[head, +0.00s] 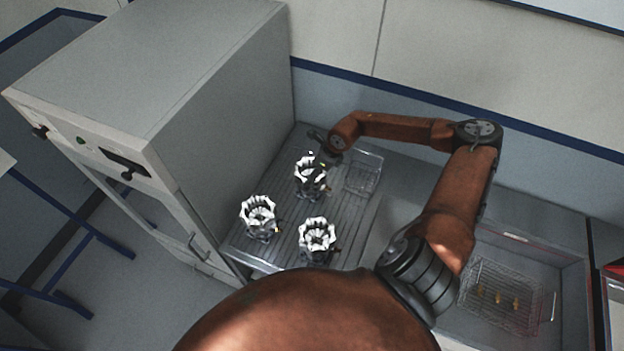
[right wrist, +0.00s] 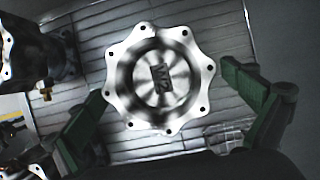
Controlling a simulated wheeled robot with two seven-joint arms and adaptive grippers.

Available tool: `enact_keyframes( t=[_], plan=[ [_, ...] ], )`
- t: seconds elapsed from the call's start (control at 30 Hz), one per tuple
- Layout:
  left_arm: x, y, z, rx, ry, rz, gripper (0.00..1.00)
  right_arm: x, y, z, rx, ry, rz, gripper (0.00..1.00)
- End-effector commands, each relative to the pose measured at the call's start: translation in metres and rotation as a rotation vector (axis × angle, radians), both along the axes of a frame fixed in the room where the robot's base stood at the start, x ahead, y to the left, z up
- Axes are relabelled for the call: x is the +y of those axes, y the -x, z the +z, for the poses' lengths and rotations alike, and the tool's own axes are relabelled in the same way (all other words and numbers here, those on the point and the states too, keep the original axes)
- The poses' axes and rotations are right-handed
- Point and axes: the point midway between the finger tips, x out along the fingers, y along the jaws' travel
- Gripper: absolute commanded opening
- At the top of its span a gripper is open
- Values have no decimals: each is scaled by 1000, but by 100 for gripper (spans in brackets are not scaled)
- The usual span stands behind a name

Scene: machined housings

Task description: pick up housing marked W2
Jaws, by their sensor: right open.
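The housing marked W2 (right wrist: 160,80) is seen from above in the right wrist view, a bright metal part with a scalloped, drilled flange and W2 on its inner floor. My right gripper (right wrist: 164,86) is open, its green fingers on either side of the housing, with a gap visible to the flange. In the head view the right gripper (head: 319,153) is over the rear housing (head: 311,181), which appears to be W2. Two similar housings stand nearer, one at left (head: 258,217) and one at right (head: 317,238); their marks are not readable. My left gripper is not in view.
The housings stand on a ribbed metal surface (head: 280,250) beside a tall grey cabinet (head: 215,110). A small wire basket (head: 364,173) is close to the right of the rear housing. Another wire basket (head: 500,295) with small brass-coloured parts lies further right.

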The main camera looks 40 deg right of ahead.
Motion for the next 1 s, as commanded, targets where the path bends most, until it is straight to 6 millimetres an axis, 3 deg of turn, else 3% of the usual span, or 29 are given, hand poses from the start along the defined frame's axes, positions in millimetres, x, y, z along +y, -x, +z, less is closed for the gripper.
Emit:
enact_keyframes(
  t=[0.1,0.23,0.6,1.0],
  plan=[
    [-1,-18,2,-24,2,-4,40,1,-1,-1,-1,0,2,100],
    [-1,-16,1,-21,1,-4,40,1,-2,-1,-1,1,3,99],
    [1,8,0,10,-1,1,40,1,-1,-1,-1,-1,2,74],
    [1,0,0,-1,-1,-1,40,2,-2,-1,-1,-1,2,46]
  ],
)
